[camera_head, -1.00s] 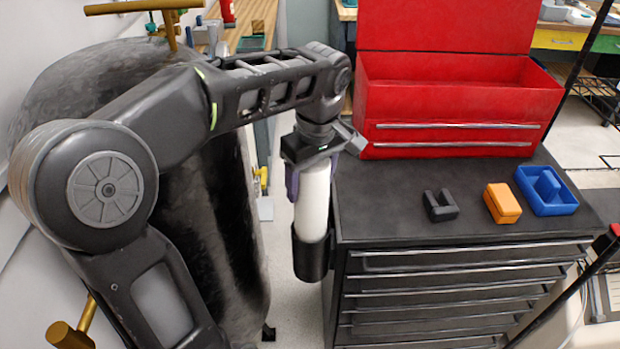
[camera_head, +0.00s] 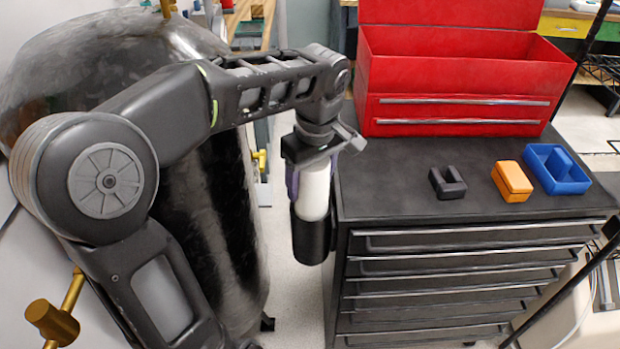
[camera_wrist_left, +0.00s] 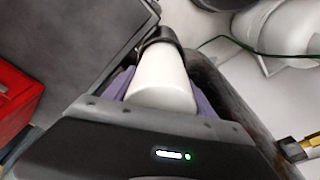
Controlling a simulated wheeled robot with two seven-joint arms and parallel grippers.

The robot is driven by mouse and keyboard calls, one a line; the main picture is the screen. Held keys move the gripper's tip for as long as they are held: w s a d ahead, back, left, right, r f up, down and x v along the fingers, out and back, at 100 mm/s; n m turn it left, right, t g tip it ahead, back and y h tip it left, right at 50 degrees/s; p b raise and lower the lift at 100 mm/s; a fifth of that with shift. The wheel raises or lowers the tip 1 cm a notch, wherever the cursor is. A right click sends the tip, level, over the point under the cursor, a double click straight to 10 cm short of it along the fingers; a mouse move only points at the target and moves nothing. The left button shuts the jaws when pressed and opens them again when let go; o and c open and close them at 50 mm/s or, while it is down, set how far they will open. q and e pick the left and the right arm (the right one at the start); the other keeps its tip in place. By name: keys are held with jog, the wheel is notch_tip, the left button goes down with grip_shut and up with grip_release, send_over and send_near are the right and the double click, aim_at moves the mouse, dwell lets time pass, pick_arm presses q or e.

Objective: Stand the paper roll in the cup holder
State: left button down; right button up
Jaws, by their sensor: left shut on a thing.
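The white paper roll (camera_head: 315,192) is upright at the left side of the dark cabinet. My left gripper (camera_head: 312,178) is shut around its upper part, with purple finger pads on its sides. The roll's lower part is inside the black cup holder (camera_head: 311,238), which hangs at the cabinet's left side. The roll's bottom end is hidden in it. In the left wrist view the roll (camera_wrist_left: 163,80) runs from between the purple pads into the dark cup holder rim (camera_wrist_left: 160,36). My right gripper is not in view.
On the cabinet top (camera_head: 400,180) stand a red toolbox (camera_head: 460,95), a black U-shaped block (camera_head: 447,183), an orange block (camera_head: 512,181) and a blue tray (camera_head: 557,168). A large dark tank (camera_head: 200,180) stands left of the holder, behind my arm.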

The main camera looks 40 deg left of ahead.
pick_arm(q)
jog(key=shift+c, duration=1.2)
grip_release()
jog(key=r, duration=0.5)
jog(key=shift+d+r, duration=0.2)
jog(key=shift+d, duration=0.1)
jog(key=shift+s+r+p, duration=0.1)
jog(key=shift+r+p, duration=0.7)
jog(key=shift+p, duration=0.1)
jog(key=shift+d+r+p, duration=0.15)
jog(key=shift+r+p, duration=0.3)
jog(key=shift+p, duration=0.05)
jog(key=shift+f, duration=0.1)
